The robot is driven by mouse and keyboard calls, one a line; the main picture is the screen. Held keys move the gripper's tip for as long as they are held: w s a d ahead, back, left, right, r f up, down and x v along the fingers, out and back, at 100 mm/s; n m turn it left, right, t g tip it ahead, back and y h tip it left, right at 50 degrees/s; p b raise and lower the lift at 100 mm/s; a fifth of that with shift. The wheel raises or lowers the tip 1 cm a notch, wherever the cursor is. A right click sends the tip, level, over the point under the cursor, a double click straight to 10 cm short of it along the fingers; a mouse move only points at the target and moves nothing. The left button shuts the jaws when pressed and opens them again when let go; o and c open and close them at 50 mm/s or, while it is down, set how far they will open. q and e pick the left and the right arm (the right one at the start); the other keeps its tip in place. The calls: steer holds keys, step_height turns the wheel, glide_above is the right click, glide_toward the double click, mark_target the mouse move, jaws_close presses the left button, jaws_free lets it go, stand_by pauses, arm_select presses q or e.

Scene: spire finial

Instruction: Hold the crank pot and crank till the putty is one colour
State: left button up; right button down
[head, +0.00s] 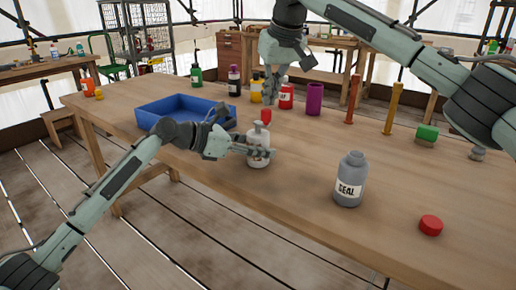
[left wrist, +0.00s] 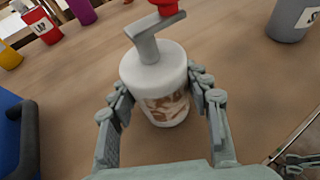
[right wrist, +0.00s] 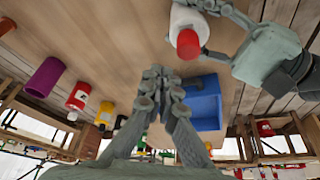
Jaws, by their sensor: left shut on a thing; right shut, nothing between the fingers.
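The white crank pot (head: 259,163) stands upright on the wooden table. Its grey crank arm (left wrist: 151,38) sits on the lid and ends in a red knob (head: 266,116). Through the pot's side, the putty (left wrist: 168,106) shows brown and white streaks, not one colour. My left gripper (head: 256,152) is shut around the pot, a finger on each side in the left wrist view. My right gripper (head: 272,97) is shut and empty, above the table behind the pot. In the right wrist view the knob (right wrist: 188,43) is apart from its fingertips (right wrist: 160,76).
A blue tray (head: 153,121) lies left of the pot. A grey bottle (head: 349,183) and a red cap (head: 431,225) stand to the right. Several bottles, a purple cylinder (head: 315,98) and orange posts (head: 392,108) line the back. The table's front middle is clear.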

steer(key=shift+f, duration=0.15)
stand_by(0.4)
steer(key=shift+f, duration=1.35)
steer(key=shift+s, duration=0.1)
steer(key=shift+s+a, duration=0.2)
steer(key=shift+s, duration=0.1)
